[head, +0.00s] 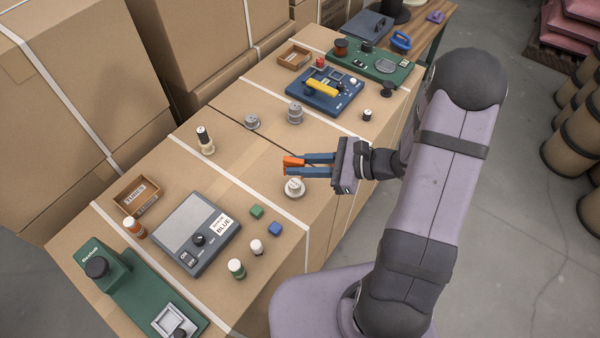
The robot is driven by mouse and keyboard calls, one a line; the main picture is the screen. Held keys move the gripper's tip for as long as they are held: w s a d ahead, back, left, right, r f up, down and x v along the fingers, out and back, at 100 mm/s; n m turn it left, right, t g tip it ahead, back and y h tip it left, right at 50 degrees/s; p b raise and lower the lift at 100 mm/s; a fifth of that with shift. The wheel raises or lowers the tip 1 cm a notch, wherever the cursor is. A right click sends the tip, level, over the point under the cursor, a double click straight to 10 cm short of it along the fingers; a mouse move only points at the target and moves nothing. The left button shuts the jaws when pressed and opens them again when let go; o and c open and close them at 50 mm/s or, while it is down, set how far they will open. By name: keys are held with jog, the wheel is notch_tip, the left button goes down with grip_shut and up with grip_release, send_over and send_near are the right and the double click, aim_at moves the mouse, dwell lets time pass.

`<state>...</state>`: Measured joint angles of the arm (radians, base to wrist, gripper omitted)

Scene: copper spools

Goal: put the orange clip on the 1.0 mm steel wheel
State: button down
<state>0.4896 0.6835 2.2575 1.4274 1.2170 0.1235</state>
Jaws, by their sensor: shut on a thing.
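My gripper (298,166) reaches in from the right with blue fingers, shut on the orange clip (293,161) at the fingertips. Part of the clip is hidden by the fingers. Just below it in the picture, a pale metal wheel (295,188) lies on the cardboard top. The clip appears apart from this wheel, though its height is hard to judge. Two more grey metal wheels stand farther back, one a taller stack (295,113) and one lower (251,121). Any size marks are too small to read, so I cannot tell which is the 1.0 mm steel wheel.
A grey scale (194,232), green and blue blocks (257,211) and small spools (236,268) stand front left. A dark spool (205,140) stands back left. A blue board with a yellow part (323,90) lies behind. The cardboard around the pale wheel is mostly clear.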

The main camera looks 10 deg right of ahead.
aim_at(300, 184)
jog(key=shift+f, duration=2)
jog(key=shift+f, duration=0.4)
jog(key=shift+f+b, duration=0.2)
jog(key=shift+b, duration=0.2)
jog(key=c, duration=1.7)
grip_release()
jog(key=shift+o, duration=0.2)
jog(key=shift+r, duration=0.1)
